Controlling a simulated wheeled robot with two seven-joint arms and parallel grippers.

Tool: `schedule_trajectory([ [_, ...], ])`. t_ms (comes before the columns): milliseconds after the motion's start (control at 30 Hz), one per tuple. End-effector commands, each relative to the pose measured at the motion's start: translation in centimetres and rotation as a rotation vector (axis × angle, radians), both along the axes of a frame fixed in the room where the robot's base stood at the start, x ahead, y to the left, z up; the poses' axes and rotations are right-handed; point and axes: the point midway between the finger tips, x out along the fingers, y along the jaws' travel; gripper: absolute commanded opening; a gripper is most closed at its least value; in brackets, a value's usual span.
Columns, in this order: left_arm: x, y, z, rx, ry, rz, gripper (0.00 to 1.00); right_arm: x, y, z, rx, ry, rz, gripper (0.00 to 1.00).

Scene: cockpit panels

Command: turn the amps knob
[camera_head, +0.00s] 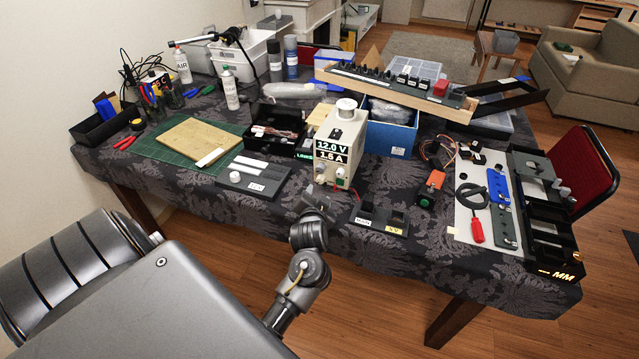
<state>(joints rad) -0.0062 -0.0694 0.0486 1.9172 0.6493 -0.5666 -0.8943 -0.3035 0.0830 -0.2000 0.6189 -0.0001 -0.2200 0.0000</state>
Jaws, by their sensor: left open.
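The power supply (350,128) is a pale box on the table with a spool on top. Its front display (331,151) reads 12.0 V and 1.6 A. Small round parts show low on its front, one at the right (341,183); they are too small to tell which is the amps knob. My left gripper (319,199) is open just in front of the supply's lower front, close to these parts. I cannot tell whether it touches any of them. My left gripper partly covers the supply's lower edge. My right gripper is not in view.
A dark block with labels (382,219) stands right of my left gripper. A dark plate with white strips (254,174) lies to its left. A blue box (389,137) stands behind the supply.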

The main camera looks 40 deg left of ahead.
Motion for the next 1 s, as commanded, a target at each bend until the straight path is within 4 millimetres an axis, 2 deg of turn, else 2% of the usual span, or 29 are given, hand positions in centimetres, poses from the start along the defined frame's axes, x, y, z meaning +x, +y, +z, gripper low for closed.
schedule_trajectory([
  [300, 4.6, 3.4, -1.9, 0.002, 0.001, 0.003, 0.45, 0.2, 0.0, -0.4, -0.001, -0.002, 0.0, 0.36],
  [500, 6.5, 4.7, -2.7, 0.001, 0.001, 0.003, 0.45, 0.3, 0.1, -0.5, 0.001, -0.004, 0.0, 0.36],
  [900, 7.2, 5.1, -2.9, -0.001, 0.0, 0.002, 0.45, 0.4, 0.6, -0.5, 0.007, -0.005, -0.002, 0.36],
  [933, 7.2, 5.1, -2.9, -0.001, 0.0, 0.002, 0.44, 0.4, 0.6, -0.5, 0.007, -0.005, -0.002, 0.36],
  [1000, 7.2, 5.1, -2.9, -0.001, 0.0, 0.002, 0.35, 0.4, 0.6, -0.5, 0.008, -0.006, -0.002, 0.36],
])
